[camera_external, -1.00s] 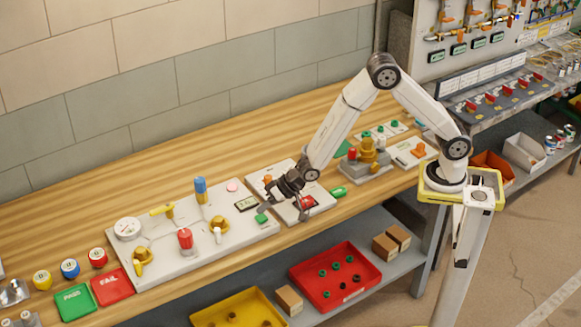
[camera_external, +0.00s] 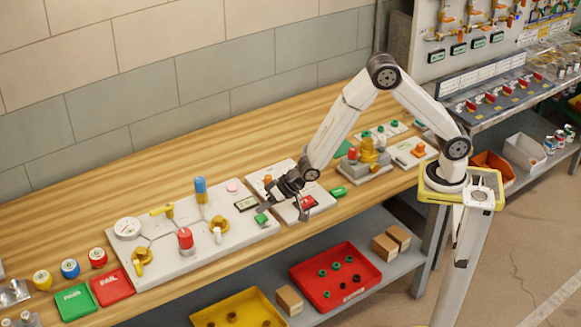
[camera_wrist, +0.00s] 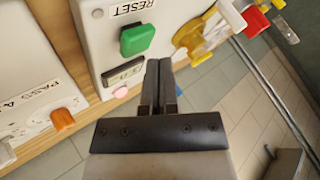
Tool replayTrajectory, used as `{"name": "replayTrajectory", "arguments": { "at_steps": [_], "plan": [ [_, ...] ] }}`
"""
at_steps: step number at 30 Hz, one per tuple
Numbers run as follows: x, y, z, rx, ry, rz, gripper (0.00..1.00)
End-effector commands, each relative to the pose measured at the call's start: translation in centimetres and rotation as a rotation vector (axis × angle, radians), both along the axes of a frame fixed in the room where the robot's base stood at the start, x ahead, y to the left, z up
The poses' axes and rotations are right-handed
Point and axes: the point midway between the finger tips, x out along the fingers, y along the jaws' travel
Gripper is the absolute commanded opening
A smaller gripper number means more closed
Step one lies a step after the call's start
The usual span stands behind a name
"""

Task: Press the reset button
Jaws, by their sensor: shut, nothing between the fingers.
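The reset button is a green square button (camera_wrist: 137,40) on a light panel (camera_wrist: 97,45), beside a RESET label (camera_wrist: 130,7) in the wrist view. In the external view the green button (camera_external: 262,219) sits at the right end of the large panel (camera_external: 200,262). My gripper (camera_external: 266,206) is just above and beside it, pointing down and left. In the wrist view my gripper (camera_wrist: 158,62) is shut and empty, with its tips just right of and below the button. I cannot tell whether they touch it.
A small display (camera_wrist: 124,72) and a pink button (camera_wrist: 120,92) are near the reset button. A yellow valve (camera_wrist: 190,38) and a red knob (camera_wrist: 257,20) stand on the same panel. A neighbouring panel carries an orange button (camera_wrist: 62,119).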

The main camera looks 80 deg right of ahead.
Motion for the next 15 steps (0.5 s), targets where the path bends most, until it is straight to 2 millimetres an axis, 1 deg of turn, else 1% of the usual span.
{"name": "replayTrajectory", "arguments": {
  "at_steps": [7, 15],
  "plan": [
    [-0.01, 0.00, -0.11, 0.000, 0.000, 0.000, 0.00],
    [-0.01, 0.02, -0.78, 0.000, 0.000, 0.000, 0.00]
  ]
}}
